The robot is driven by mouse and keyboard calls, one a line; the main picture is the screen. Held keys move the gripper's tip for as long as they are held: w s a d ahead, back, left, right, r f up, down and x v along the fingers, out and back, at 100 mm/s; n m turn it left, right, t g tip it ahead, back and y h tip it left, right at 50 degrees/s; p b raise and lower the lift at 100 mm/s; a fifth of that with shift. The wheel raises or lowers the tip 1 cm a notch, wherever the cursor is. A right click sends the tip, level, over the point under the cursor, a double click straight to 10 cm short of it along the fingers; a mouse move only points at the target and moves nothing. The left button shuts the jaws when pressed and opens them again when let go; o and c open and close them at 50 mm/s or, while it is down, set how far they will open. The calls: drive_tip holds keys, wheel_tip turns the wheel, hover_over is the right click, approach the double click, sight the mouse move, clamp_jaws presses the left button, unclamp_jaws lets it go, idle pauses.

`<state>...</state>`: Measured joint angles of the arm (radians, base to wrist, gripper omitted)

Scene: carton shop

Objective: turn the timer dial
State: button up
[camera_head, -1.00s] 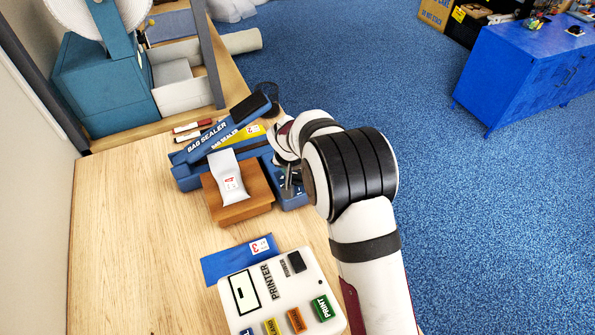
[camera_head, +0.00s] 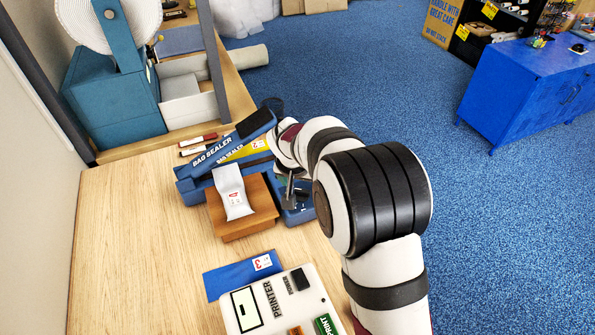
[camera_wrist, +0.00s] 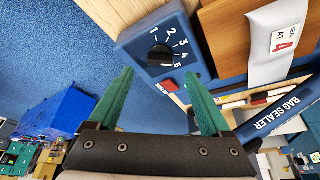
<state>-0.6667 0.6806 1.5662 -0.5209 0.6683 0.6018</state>
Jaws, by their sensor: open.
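The timer dial (camera_wrist: 160,56) is a round black knob on the blue end panel (camera_wrist: 139,47) of the bag sealer, ringed by white numbers. I cannot clearly read where its pointer stands. The bag sealer (camera_head: 196,190) is blue, with its long arm (camera_head: 232,146) tilted up. My gripper (camera_wrist: 159,74) is open, its two green fingers either side of the dial's line and apart from each other, with nothing between them that I can see held. In the head view my arm hides most of the dial end. A white pouch (camera_head: 233,192) marked "SEAL AT 4" lies on a brown block (camera_head: 243,225).
A red button (camera_wrist: 168,86) sits beside the dial. A printer (camera_head: 302,299) and a blue pouch (camera_head: 240,274) lie nearer on the wooden table (camera_head: 130,250). Markers (camera_head: 197,141) lie behind the sealer.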

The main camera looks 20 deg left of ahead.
drive_tip(key=v, duration=1)
drive_tip(key=shift+r, duration=0.2)
drive_tip(key=shift+s, duration=0.15)
